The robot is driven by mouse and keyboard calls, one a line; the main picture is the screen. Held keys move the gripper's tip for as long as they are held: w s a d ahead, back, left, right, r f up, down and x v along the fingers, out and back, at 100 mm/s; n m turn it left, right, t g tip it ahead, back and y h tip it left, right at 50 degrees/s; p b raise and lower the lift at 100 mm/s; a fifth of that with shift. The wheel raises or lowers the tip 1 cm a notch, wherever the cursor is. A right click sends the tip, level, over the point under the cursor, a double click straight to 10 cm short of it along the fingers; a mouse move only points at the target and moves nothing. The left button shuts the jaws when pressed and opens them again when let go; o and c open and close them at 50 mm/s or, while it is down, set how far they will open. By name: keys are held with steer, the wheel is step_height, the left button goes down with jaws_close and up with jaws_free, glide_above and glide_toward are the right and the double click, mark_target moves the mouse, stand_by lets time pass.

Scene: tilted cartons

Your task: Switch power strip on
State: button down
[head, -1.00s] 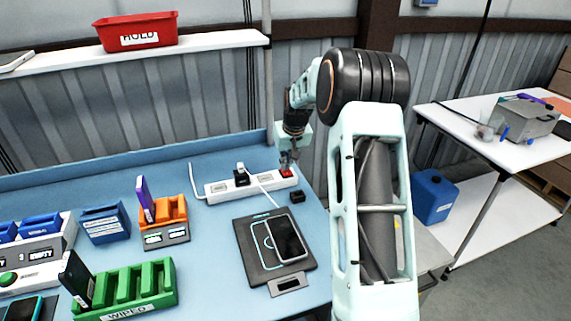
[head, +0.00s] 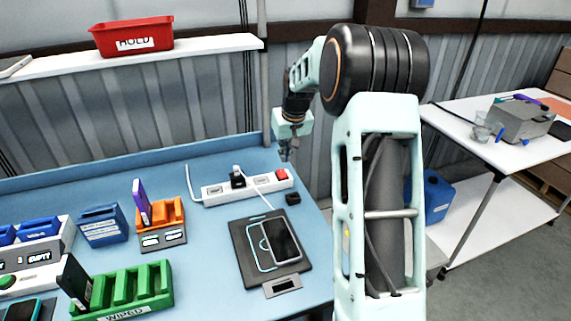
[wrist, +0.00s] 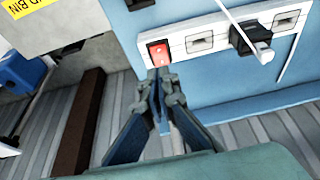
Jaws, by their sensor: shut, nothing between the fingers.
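The white power strip (head: 222,191) lies along the back right of the blue bench. A black plug (head: 238,179) with a white cable sits in one of its sockets. Its red switch (head: 282,175) is at the right end, and the switch also shows bright red in the wrist view (wrist: 159,53). My gripper (head: 286,158) is above and just behind the switch, apart from it in the head view. In the wrist view my gripper (wrist: 160,74) has its fingertips together, with nothing between them, and they appear just below the switch.
A small black block (head: 293,198) lies in front of the strip's right end. A black pad (head: 243,262) with a phone (head: 281,241) is nearer. Orange (head: 168,213) and green (head: 125,289) racks stand left. A shelf (head: 150,62) hangs above.

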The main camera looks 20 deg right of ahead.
mark_target(281, 171)
steer(key=v, duration=0.7)
steer(key=shift+w+b, duration=0.1)
steer(key=shift+b, duration=0.5)
steer(key=shift+w+a+r+b, duration=0.1)
steer(key=shift+w+r+b, duration=0.3)
steer(key=shift+b, duration=1)
steer(key=x, duration=1.4)
steer(key=shift+s+f, duration=0.15)
steer(key=shift+s, duration=0.2)
